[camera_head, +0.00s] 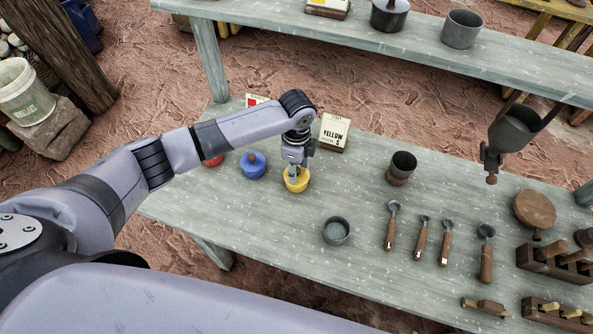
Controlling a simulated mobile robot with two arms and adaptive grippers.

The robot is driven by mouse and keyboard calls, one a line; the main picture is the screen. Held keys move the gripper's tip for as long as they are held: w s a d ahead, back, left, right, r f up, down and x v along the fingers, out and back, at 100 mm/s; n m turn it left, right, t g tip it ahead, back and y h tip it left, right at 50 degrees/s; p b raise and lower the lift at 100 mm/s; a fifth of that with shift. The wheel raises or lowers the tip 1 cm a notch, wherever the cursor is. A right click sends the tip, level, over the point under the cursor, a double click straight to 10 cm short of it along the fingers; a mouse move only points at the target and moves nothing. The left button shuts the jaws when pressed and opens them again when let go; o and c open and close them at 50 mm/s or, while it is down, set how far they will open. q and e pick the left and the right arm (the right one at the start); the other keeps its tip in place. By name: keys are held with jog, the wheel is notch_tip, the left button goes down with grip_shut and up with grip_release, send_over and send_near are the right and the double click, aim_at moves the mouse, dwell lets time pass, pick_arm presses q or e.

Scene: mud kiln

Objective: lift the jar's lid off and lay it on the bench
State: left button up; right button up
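A small yellow jar (299,187) stands on the grey-green wooden bench (270,246). My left gripper (293,176) points down at its top, and the fingers cover the middle of the lid and any knob. I cannot tell whether the fingers are closed on the lid or only around it. No gap shows between lid and jar. A blue jar (251,170) with a brown knob stands just left of it. A red jar (213,161) is mostly hidden behind my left arm. My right gripper is not in view.
A "YELLOW" card block (334,132) stands behind the jar. A small grey bowl (336,231), a dark cup (402,167) and several wooden-handled scoops (421,236) lie to the right. A metal funnel (515,128) rises farther right. Bare bench lies left of the bowl.

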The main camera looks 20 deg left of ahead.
pick_arm(q)
jog(key=shift+f, duration=0.1)
jog(key=shift+c, duration=0.2)
grip_shut()
